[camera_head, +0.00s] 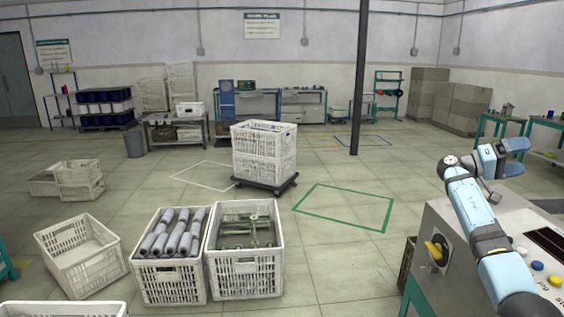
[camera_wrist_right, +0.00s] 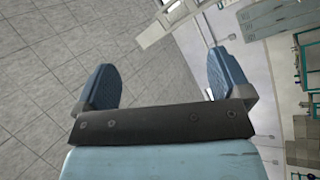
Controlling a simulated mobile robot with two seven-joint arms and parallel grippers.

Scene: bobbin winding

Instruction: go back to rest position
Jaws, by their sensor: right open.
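My right arm comes in from the lower right of the head view. It is raised above a grey machine cabinet (camera_head: 447,268) with coloured buttons and a yellow switch. My right gripper (camera_head: 516,157) is at its far end, held in the air. In the right wrist view its two blue fingers (camera_wrist_right: 161,85) stand wide apart with nothing between them. Bare tiled floor and a tilted part of the room show beyond them. My left gripper is in neither view.
A crate of grey cylinders (camera_head: 168,283) and a crate with green metal parts (camera_head: 245,279) stand on the floor, with an empty crate (camera_head: 80,266) to their left. Stacked crates (camera_head: 264,165) sit on a dark dolly. A dark post (camera_head: 359,90) rises behind. The green-marked floor square (camera_head: 345,208) is clear.

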